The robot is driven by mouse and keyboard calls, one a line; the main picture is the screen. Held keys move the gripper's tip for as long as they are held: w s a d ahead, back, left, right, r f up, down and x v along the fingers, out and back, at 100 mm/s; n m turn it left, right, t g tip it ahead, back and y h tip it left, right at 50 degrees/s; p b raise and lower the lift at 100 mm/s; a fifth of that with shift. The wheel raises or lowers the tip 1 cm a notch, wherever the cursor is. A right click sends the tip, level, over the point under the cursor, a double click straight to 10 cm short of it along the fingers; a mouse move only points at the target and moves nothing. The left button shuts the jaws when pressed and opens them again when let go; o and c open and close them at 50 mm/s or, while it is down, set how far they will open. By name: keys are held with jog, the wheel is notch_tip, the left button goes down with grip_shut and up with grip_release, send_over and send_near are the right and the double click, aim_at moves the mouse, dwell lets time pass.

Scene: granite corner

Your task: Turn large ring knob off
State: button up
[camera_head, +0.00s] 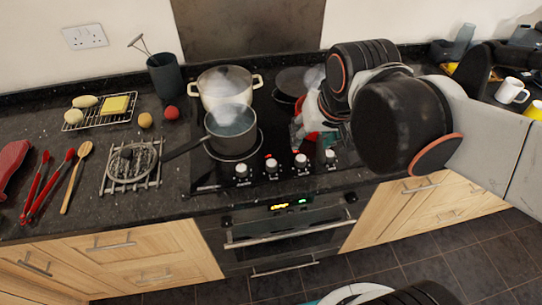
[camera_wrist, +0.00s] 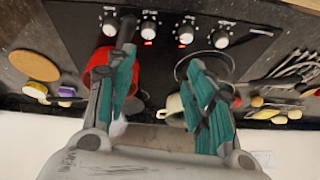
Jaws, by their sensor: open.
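Several silver-and-black knobs line the hob's front edge. In the camera_head view they run from the left knob (camera_head: 241,171) through the second knob (camera_head: 270,165) and third knob (camera_head: 300,161) to the right knob (camera_head: 330,156). Red lights glow by the two middle knobs. No label shows which is the large ring knob. In the upside-down wrist view, the row also shows, including a middle knob (camera_wrist: 185,34). My gripper (camera_head: 304,137) is over the right part of the hob, behind the knobs. Its teal fingers (camera_wrist: 160,62) are apart with nothing between them.
A steaming grey saucepan (camera_head: 231,132) and a steaming cream pot (camera_head: 227,88) stand on the hob, left of my gripper. A red pan (camera_wrist: 99,64) is close beside one finger. A black pan (camera_head: 290,82) is behind. The floor before the oven (camera_head: 280,228) is clear.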

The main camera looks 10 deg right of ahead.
jog(key=w+a+f+m+g+p, duration=0.1)
jog(key=w+a+m+g+p, duration=0.2)
jog(key=w, duration=0.4)
jog(key=g+p, duration=0.2)
send_near(271, 163)
jog(key=shift+h, duration=0.4)
notch_tip(271, 163, down, 9)
jog(key=b, duration=0.4)
jog(key=shift+a+r, duration=0.1)
jog(key=c, duration=1.1)
